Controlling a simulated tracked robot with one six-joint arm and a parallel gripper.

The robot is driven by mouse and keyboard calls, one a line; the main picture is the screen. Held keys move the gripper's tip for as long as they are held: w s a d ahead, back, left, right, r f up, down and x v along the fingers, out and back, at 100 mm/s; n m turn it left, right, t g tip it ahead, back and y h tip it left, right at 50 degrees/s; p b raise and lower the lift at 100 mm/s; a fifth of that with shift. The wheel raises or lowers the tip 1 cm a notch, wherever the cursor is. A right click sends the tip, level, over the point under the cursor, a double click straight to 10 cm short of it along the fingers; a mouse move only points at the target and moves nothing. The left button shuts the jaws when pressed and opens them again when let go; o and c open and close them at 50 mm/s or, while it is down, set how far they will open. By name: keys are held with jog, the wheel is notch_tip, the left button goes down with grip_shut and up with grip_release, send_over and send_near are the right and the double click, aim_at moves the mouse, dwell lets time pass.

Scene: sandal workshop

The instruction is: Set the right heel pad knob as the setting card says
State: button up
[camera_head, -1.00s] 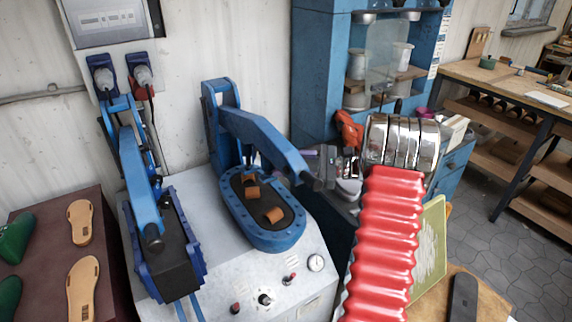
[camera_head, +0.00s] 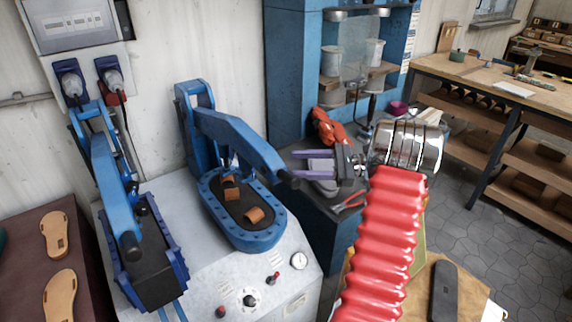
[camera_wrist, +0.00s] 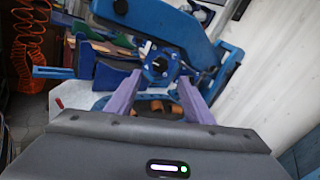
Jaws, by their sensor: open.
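The machine (camera_head: 175,240) has a pale front panel with a dark round knob in a white ring (camera_head: 249,299). A small red-tipped control (camera_head: 220,311) sits left of it and another red-tipped control (camera_head: 272,279) to its right. I cannot tell which is the right heel pad knob. Small pale labels on the panel are unreadable, and I cannot identify the setting card. My gripper (camera_head: 294,164) is open and empty, its purple fingers pointing left near the right press lever's end. In the wrist view my gripper (camera_wrist: 160,84) frames blue press parts beyond its fingers.
The right press bed (camera_head: 243,248) holds two brown pieces under a blue lever arm (camera_head: 235,138). The left press (camera_head: 142,265) stands beside it. A round gauge (camera_head: 299,261) is on the panel's right. Pliers (camera_head: 350,202) lie on the blue cabinet. A wooden bench (camera_head: 480,80) stands at right.

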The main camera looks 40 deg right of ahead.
jog(key=shift+v, duration=1.2)
jog(key=m, duration=0.6)
jog(key=shift+f, duration=0.1)
jog(key=shift+w+a, duration=0.1)
jog(key=x, duration=1.3)
jog(key=shift+w+a, duration=0.2)
jog(key=shift+a, duration=0.05)
jog(key=shift+c, duration=0.3)
